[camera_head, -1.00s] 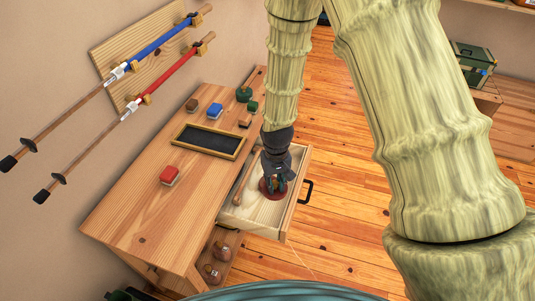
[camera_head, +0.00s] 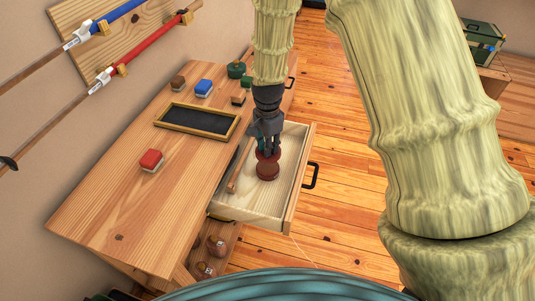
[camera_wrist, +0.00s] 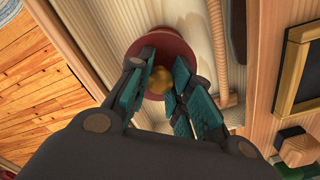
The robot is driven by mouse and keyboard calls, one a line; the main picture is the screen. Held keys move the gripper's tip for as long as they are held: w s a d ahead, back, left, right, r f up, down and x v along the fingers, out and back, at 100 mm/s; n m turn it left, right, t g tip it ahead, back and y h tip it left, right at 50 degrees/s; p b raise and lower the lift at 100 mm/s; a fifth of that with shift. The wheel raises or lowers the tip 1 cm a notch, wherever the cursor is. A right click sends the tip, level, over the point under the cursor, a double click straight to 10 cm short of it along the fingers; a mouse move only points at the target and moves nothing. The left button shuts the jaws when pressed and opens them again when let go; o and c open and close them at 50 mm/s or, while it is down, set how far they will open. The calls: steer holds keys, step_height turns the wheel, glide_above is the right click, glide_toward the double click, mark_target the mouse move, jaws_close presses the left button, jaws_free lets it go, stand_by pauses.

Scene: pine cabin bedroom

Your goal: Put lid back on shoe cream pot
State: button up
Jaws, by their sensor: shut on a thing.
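The dark red lid (camera_wrist: 160,50) with a yellowish knob (camera_wrist: 160,80) shows in the wrist view, with my gripper's teal-padded fingers (camera_wrist: 158,85) closed around the knob. In the head view my gripper (camera_head: 268,150) points down into the open drawer (camera_head: 250,203). Below the fingers is a dark red, spool-like shape. Its lower part looks like the shoe cream pot (camera_head: 268,172), with the lid just above it. I cannot tell whether lid and pot touch. The lid hides most of the pot in the wrist view.
A wooden stick (camera_head: 238,168) lies along the drawer's left side. The floor right of the drawer is clear.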

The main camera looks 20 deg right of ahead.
steer(key=shift+w+f+m+b, duration=0.4)
steer(key=shift+m, duration=0.4)
steer(key=shift+f, duration=0.15)
step_height(320, 180, down, 4)
steer(key=b, duration=0.3)
steer(key=shift+s+r+b, duration=0.1)
steer(key=shift+r+b, duration=0.1)
steer(key=shift+b, duration=0.2)
steer(key=shift+f, duration=1.15)
steer(key=shift+p, duration=0.5)
steer(key=shift+f+p, duration=0.15)
steer(key=shift+p, duration=0.5)
stand_by(1.5)
